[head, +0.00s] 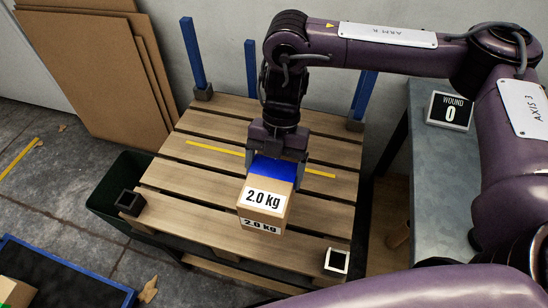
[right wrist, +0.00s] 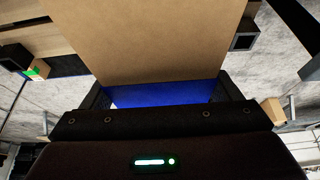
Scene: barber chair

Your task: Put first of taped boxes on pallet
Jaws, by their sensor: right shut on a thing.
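A cardboard box (head: 258,205) labelled 2.0 kg, with blue tape on top, is in my right gripper (head: 277,165) over the wooden pallet (head: 205,195). The gripper's fingers straddle the blue-taped part of the box. In the right wrist view the box (right wrist: 155,40) fills the upper middle, with its blue part between the fingers of the gripper (right wrist: 165,95). The box hides the slats under it, and I cannot tell whether it touches them. My left gripper is not in view.
Blue posts (head: 193,55) stand at the pallet's back. Black square sockets (head: 129,202) mark its front corners. A dark green bin (head: 118,185) is at its left. Cardboard sheets (head: 85,50) lean behind. A grey table (head: 440,165) with a "WOUND 0" sign (head: 451,111) stands right.

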